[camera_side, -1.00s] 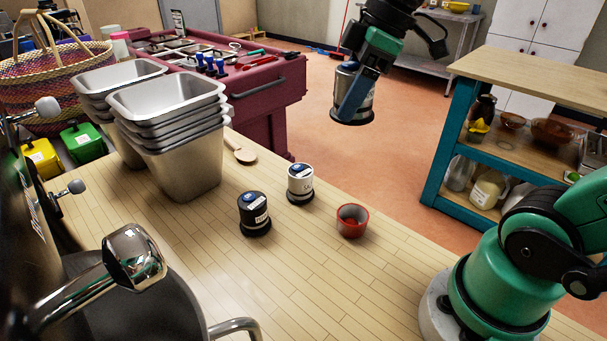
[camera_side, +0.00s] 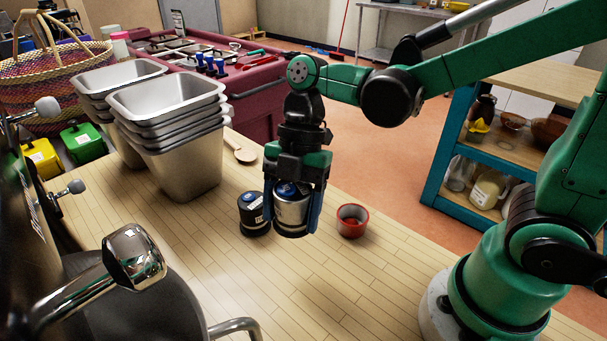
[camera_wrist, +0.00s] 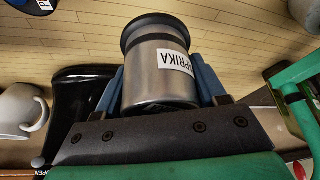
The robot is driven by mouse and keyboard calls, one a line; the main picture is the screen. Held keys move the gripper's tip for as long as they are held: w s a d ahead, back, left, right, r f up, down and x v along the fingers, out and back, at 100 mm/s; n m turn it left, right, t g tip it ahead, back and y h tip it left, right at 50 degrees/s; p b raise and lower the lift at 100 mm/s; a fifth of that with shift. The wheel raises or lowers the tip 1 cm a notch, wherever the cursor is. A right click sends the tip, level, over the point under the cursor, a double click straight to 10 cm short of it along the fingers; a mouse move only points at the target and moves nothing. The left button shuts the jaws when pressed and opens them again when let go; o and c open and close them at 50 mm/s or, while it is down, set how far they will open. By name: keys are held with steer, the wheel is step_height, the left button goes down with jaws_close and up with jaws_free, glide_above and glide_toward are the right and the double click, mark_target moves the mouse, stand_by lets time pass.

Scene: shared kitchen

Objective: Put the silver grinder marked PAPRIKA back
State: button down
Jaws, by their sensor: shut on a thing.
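The silver grinder (camera_side: 291,211) is upright between the blue fingers of my gripper (camera_side: 293,210), which is shut on it. It has a dark base and a blue top. In the wrist view the grinder (camera_wrist: 150,75) shows a white label reading "PRIKA", the rest cut off. I cannot tell whether its base touches the wooden counter (camera_side: 330,290) or hangs just above it. A black grinder (camera_side: 251,217) with a blue top stands close on its left. The white grinder seen earlier is hidden behind my gripper and the silver grinder.
A small red cup (camera_side: 352,220) stands close on the right. A metal tap (camera_side: 135,257) is at the front left. The counter in front is clear.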

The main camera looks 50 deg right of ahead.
steer(key=shift+f, duration=4.8)
steer(key=shift+c, duration=0.3)
jaws_free()
steer(key=shift+f, duration=0.15)
steer(key=d+r+m+t+h, duration=0.2)
steer(key=d+r+m+t, duration=0.2)
steer(key=m, duration=0.7)
steer(key=d+r+m+t+h, duration=0.2)
steer(key=d+r+m+t, duration=0.3)
steer(key=r+m, duration=0.3)
steer(key=w+m, duration=0.1)
steer(key=m, duration=0.2)
steer(key=shift+d+r+m, duration=0.2)
steer(key=shift+r+m, duration=0.1)
steer(key=shift+r, duration=0.05)
